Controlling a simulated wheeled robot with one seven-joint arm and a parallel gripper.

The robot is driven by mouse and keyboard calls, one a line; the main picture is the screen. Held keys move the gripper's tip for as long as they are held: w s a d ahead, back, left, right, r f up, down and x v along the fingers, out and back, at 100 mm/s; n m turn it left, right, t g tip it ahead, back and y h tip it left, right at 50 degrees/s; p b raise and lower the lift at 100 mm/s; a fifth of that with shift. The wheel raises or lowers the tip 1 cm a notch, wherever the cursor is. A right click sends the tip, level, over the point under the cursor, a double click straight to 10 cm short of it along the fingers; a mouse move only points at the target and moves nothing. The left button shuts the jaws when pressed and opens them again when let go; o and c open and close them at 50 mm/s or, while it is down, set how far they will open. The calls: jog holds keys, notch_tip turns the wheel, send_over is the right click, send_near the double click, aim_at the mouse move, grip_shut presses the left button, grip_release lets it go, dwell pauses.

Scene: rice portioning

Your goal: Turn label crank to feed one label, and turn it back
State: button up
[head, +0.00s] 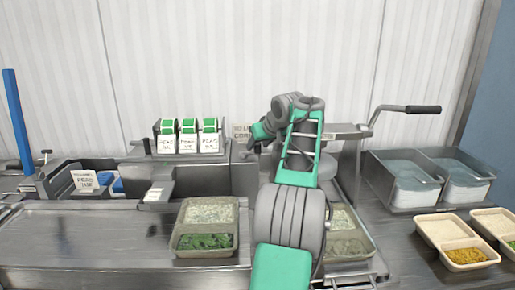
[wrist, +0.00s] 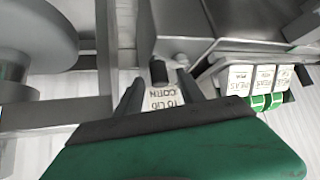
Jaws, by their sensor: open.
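The label unit (head: 188,140) stands at the back, with three green-topped label rolls above white cards; it also shows at the right of the wrist view (wrist: 255,88). My gripper (wrist: 158,88) is open, its two dark fingers pointing towards the back of the station. A small dark upright piece (wrist: 158,70) shows between the fingertips; I cannot tell whether it is the label crank's knob or whether the fingers touch it. A white "TO LID CORN" card (wrist: 166,98) shows behind the fingers. In the head view my arm hides most of my gripper (head: 262,131).
A long lever with a black grip (head: 423,109) rises at the right. Filled trays (head: 178,250) stand in front, partly behind my arm. Steel bins (head: 400,207) and tan trays (head: 440,262) are at the right. The steel counter (head: 80,240) at the left is clear.

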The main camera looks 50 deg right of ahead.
jog(key=shift+w+d+f, duration=0.2)
jog(key=shift+w+f, duration=0.2)
jog(key=shift+w, duration=0.05)
jog(key=shift+c, duration=0.5)
grip_shut()
